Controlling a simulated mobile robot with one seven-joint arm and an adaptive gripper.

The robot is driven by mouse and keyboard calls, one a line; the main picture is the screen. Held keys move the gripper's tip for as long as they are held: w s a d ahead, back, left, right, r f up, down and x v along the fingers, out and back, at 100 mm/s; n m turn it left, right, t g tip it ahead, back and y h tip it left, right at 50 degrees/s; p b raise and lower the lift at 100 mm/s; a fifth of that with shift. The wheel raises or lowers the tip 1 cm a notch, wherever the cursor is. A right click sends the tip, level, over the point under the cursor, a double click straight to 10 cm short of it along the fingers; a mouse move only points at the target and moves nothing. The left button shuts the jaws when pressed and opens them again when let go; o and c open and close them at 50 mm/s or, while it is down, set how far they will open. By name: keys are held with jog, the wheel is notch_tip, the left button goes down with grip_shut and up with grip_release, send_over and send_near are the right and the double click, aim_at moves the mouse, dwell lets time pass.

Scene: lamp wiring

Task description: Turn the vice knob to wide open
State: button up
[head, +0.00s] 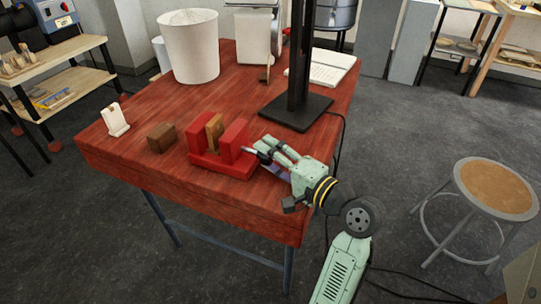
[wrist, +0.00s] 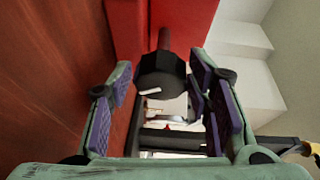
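The red vice (head: 237,140) stands near the front edge of the red wooden table. A brown wooden piece (head: 214,132) stands between its two jaws. In the wrist view, the vice's black knob (wrist: 160,82) sits on a dark shaft and bears a white pointer mark on its face. My gripper (head: 264,150) is at the right side of the vice, pointing at it. In the wrist view my gripper (wrist: 160,78) is open, with purple-padded fingers on either side of the knob. A small gap shows at the left; contact at the right cannot be told.
A brown block (head: 160,137) and a small white holder (head: 115,120) are left of the vice. A black stand (head: 296,112) rises close behind my gripper, with a cable trailing at its right.

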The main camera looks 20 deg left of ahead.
jog(key=shift+o, duration=0.8)
jog(key=shift+r, duration=0.1)
